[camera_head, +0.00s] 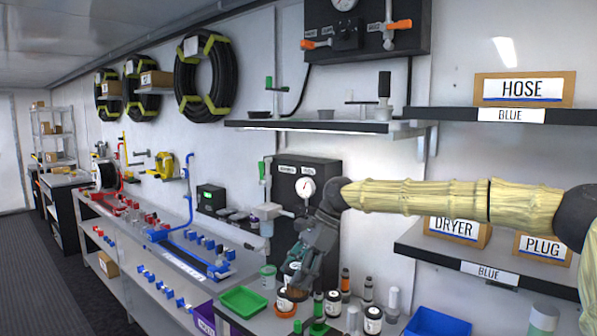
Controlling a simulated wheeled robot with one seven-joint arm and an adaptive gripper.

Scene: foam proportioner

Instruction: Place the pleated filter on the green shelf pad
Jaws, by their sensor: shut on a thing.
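My gripper (296,282) points down over the bench on the right, at the end of my yellow-sleeved arm. It is shut on a small brownish thing (297,294), mostly hidden by the fingers. It may be the pleated filter, but I cannot make out pleats. No other pleated filter is clear to me. A bright green tray (243,301) lies flat on the bench to the left of my gripper. A darker green piece (312,327) shows at the bottom edge. I cannot tell whether either is the green shelf pad.
Several jars and bottles (373,319) stand close right of my gripper. A blue bin (437,322) is farther right. A black gauge panel (307,188) stands behind. A wall shelf (310,126) with small items hangs above. Shelves with labelled boxes (525,90) are at right.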

